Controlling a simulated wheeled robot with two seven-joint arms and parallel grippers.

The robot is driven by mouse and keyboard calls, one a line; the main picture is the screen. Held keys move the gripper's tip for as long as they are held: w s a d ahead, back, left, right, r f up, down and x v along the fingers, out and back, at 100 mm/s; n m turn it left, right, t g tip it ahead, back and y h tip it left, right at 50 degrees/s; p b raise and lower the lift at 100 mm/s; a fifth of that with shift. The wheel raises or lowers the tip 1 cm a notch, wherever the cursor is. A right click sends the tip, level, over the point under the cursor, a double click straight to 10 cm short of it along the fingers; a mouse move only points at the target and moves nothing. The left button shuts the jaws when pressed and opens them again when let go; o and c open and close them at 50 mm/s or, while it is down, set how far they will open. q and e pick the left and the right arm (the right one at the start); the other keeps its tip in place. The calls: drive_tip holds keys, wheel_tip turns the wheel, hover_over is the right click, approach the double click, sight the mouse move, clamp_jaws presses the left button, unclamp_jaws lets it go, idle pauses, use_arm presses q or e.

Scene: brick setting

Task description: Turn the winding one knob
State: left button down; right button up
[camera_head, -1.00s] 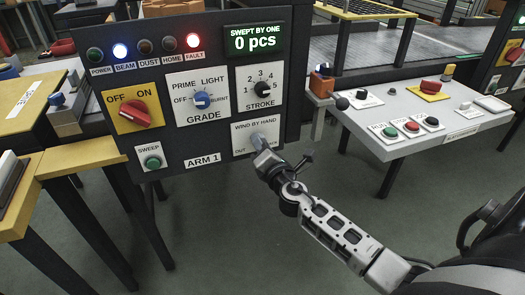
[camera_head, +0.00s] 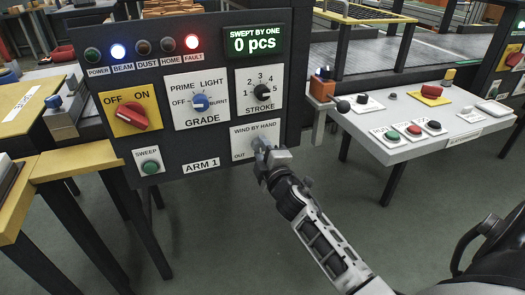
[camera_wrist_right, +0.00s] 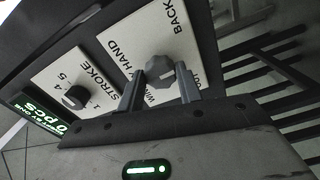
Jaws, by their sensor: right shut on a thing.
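The winding knob (camera_head: 259,142) is a grey knob on the white WIND BY HAND plate (camera_head: 241,143), low on the right of the dark ARM 1 panel. OUT is printed at the plate's lower left; BACK shows in the right wrist view. My right gripper (camera_head: 266,155) is at the knob, partly covering it and the plate's lower right. In the right wrist view the knob (camera_wrist_right: 160,72) sits between the two fingers of the right gripper (camera_wrist_right: 159,88), which are shut on it. The knob's exact angle is hard to read. My left gripper is not in view.
The panel (camera_head: 215,151) also carries the STROKE knob (camera_head: 263,92), the GRADE knob (camera_head: 200,102), a red OFF/ON switch (camera_head: 134,116) and a green SWEEP button (camera_head: 150,167). A white console (camera_head: 400,152) stands to the right.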

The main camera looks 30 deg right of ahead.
drive_tip(key=shift+m, duration=1.3)
drive_tip(key=o, duration=1)
